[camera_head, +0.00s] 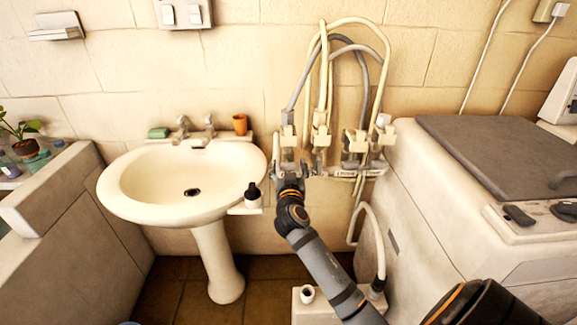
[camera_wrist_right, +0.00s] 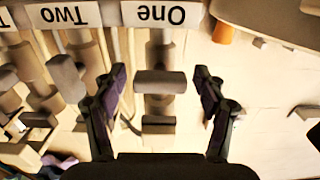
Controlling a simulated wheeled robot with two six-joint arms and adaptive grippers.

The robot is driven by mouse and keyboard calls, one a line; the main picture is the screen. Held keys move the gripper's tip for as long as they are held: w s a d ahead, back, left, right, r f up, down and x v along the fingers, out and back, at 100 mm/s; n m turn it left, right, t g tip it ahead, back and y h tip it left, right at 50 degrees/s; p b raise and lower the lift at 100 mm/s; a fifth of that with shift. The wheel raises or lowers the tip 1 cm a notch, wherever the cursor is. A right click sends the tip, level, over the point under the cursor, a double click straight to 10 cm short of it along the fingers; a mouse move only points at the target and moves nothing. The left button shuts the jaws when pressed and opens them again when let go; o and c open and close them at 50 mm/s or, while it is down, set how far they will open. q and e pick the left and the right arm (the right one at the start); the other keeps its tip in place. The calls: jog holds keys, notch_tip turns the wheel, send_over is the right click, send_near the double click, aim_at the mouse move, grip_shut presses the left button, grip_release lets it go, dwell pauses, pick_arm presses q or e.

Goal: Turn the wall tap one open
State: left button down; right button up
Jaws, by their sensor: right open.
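The wall tap one (camera_head: 288,137) is the leftmost of the row of cream valves on the wall, right of the basin. In the right wrist view, which is upside down, its grey handle (camera_wrist_right: 160,82) sits below the "One" label (camera_wrist_right: 163,14). My right gripper (camera_head: 289,168) is in front of tap one. In the wrist view the right gripper (camera_wrist_right: 160,78) is open, with one finger on each side of the handle and visible gaps to it. The arm and gripper hide the lower part of tap one in the head view. My left gripper is not in view.
The tap labelled "Two" (camera_wrist_right: 64,15) is close beside tap one. Hoses (camera_head: 384,60) loop above the taps.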

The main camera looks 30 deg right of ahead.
jog(key=c, duration=1.2)
jog(key=shift+o, duration=0.2)
jog(key=shift+n, duration=0.3)
jog(key=n+p, duration=0.1)
jog(key=n, duration=0.2)
jog(key=shift+r+n, duration=0.1)
jog(key=shift+n, duration=0.2)
jog(key=n+p, duration=0.1)
jog(key=n, duration=0.3)
jog(key=shift+a+n, duration=0.1)
jog(key=shift+n, duration=0.2)
jog(key=n+p, duration=0.2)
jog(key=n, duration=0.3)
jog(key=shift+p, duration=0.35)
jog(key=shift+n+p, duration=0.75)
jog(key=shift+n, duration=1.25)
jog(key=shift+f, duration=0.2)
